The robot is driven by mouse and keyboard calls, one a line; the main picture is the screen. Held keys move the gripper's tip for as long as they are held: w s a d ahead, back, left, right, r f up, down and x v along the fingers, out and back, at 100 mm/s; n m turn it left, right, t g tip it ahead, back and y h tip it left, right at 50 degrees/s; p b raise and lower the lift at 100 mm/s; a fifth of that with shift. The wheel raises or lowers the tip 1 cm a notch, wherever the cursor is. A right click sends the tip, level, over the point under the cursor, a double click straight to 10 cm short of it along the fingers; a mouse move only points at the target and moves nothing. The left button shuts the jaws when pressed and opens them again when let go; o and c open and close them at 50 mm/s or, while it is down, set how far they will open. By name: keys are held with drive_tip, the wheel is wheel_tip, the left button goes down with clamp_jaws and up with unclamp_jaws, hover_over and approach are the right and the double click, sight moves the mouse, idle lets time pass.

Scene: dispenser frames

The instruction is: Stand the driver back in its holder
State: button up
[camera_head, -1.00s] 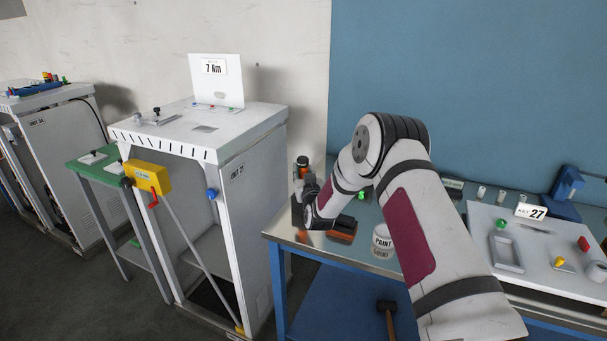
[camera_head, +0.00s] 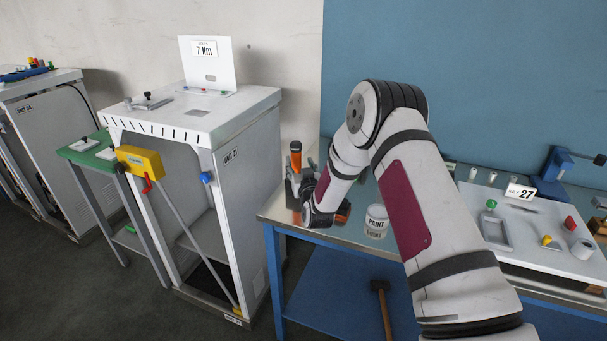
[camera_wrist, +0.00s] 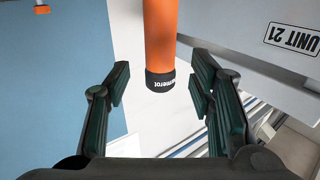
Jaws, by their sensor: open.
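The driver (camera_head: 295,160) has an orange handle with a black end and stands upright near the left end of the blue-framed table. In the wrist view its handle (camera_wrist: 158,40) comes in from the top edge, with the black end between the two finger lines. My gripper (camera_wrist: 160,88) is open, with a finger on either side of the handle and a visible gap to each. The holder cannot be made out clearly, and the driver's lower end is hidden.
A white paint can (camera_head: 376,222) stands on the table (camera_head: 350,238) right of my wrist. A white board (camera_head: 545,238) with small parts lies further right. The white UNIT 21 cabinet (camera_head: 245,185) stands just left of the table. A hammer (camera_head: 381,287) lies on the shelf below.

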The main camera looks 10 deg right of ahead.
drive_tip(key=s, duration=0.6)
wheel_tip(320, 180, up, 12)
drive_tip(key=s+a+n+g+y, duration=0.1)
drive_tip(key=s+g, duration=0.1)
drive_tip(key=g, duration=0.1)
drive_tip(key=s+r+g, duration=0.3)
drive_tip(key=s+r, duration=0.5)
drive_tip(key=s, duration=0.2)
drive_tip(key=s+r+g, duration=0.1)
drive_tip(key=s+g, duration=0.2)
drive_tip(key=s, duration=1.4)
drive_tip(key=s+d+r+g, duration=0.1)
drive_tip(key=s+r+g, duration=0.1)
drive_tip(key=s, duration=1.5)
drive_tip(key=shift+s+d+r+m+g, duration=0.15)
drive_tip(key=shift+s+r+m+g, duration=0.2)
drive_tip(key=shift+g, duration=0.35)
drive_tip(key=shift+f, duration=0.1)
